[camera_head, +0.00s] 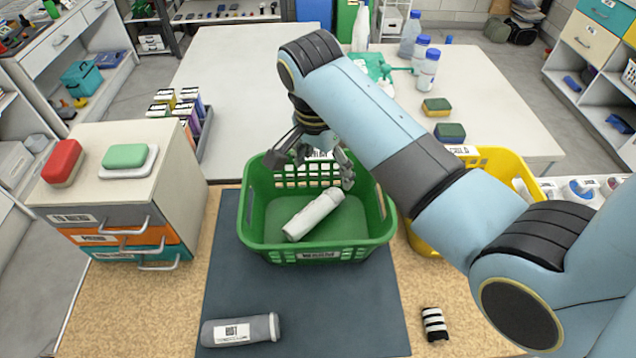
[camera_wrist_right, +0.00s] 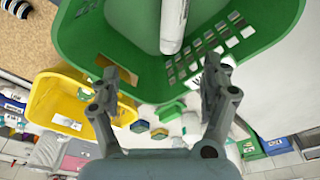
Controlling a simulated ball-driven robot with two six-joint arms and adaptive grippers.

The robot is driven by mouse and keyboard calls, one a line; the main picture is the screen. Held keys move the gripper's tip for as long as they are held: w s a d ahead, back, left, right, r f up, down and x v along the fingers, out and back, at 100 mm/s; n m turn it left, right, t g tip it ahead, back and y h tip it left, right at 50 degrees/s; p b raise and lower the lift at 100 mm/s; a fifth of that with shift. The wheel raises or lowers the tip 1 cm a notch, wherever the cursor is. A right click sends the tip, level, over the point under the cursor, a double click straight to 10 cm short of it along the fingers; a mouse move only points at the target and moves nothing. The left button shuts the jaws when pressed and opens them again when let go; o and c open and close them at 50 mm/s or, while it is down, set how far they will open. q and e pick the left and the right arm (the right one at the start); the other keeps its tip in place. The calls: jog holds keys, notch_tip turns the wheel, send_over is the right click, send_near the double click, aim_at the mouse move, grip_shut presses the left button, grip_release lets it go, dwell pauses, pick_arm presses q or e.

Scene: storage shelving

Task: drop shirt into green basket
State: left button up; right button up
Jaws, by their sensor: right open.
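The green basket (camera_head: 318,252) stands on the dark mat in the head view and fills the top of the right wrist view (camera_wrist_right: 110,42). A white rolled item (camera_head: 313,215), which looks like a rolled shirt, lies slantwise inside the basket, and its end shows in the wrist view (camera_wrist_right: 173,25). My right gripper (camera_head: 322,165) is over the far part of the basket, its fingers (camera_wrist_right: 165,75) spread apart with nothing between them. The white roll is apart from the fingers. My left gripper is not in view.
A grey labelled roll (camera_head: 240,330) lies on the near part of the mat (camera_head: 300,300). A striped black-and-white roll (camera_head: 434,323) lies right of it. A yellow basket (camera_head: 480,158) stands right, partly behind my arm. A drawer unit (camera_head: 125,195) stands left.

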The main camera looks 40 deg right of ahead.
notch_tip(320, 180, up, 7)
jog(key=a, duration=0.1)
jog(key=shift+s+r, duration=0.15)
jog(key=shift+r, duration=0.05)
dwell(0.6)
